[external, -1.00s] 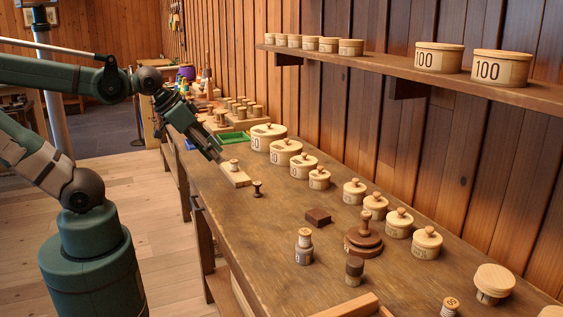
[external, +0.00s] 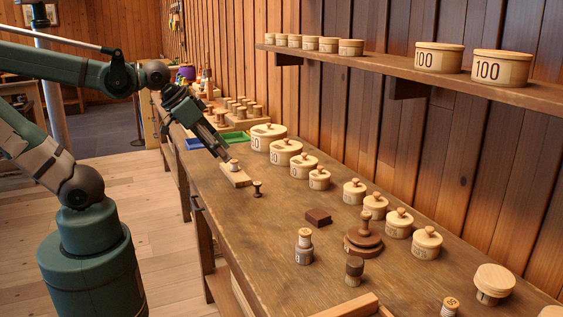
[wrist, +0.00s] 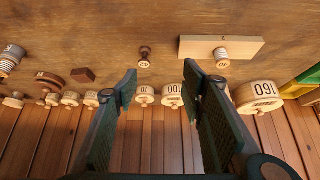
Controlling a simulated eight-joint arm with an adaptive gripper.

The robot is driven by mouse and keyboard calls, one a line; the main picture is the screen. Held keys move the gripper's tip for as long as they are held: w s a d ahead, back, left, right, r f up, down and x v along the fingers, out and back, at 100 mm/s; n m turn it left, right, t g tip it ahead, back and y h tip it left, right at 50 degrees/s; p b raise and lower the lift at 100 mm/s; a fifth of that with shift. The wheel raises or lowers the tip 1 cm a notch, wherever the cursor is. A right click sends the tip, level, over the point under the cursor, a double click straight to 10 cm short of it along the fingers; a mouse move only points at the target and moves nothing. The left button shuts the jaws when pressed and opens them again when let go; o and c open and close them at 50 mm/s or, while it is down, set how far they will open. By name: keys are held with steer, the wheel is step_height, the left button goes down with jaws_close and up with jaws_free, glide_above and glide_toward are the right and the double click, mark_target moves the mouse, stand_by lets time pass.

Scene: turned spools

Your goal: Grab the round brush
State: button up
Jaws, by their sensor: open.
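No thing can be told for certain as the round brush. A dark round piece with an upright knob handle (external: 363,240) stands right of the middle of the bench in the external view. A short dark-topped cylinder (external: 355,270) stands in front of it. My gripper (external: 226,156) is far to their left, above the wooden board (external: 236,178) with a pale spool (external: 233,165). In the wrist view my gripper (wrist: 158,82) has its two fingers apart with nothing between them. The board (wrist: 195,47), its spool (wrist: 221,57) and a small dark spool (wrist: 145,56) show past the fingertips.
Round lidded boxes (external: 286,152) line the wall side of the bench. A dark block (external: 318,217) and a pale-topped spool (external: 304,246) stand mid-bench. A green tray (external: 236,137) lies behind my gripper. A shelf (external: 450,80) overhangs. Bare bench (external: 270,235) lies in front.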

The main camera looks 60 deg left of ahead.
steer(key=w+d+r+m+h+p, duration=0.15)
steer(key=w+d+r+p, duration=0.25)
steer(key=w+d, duration=0.4)
steer(key=m+g+h+p, duration=0.1)
steer(key=m+g+p, duration=0.35)
steer(key=p, duration=0.75)
glide_above(354, 260)
steer(key=s+a, duration=0.2)
step_height(354, 260, down, 7)
steer(key=m+t, duration=0.1)
steer(key=shift+d+f, duration=0.1)
steer(key=shift+d, duration=0.1)
steer(key=shift+x, duration=1.25)
steer(key=shift+f, duration=0.1)
steer(key=shift+b+x, duration=0.3)
steer(key=shift+x, duration=2.25)
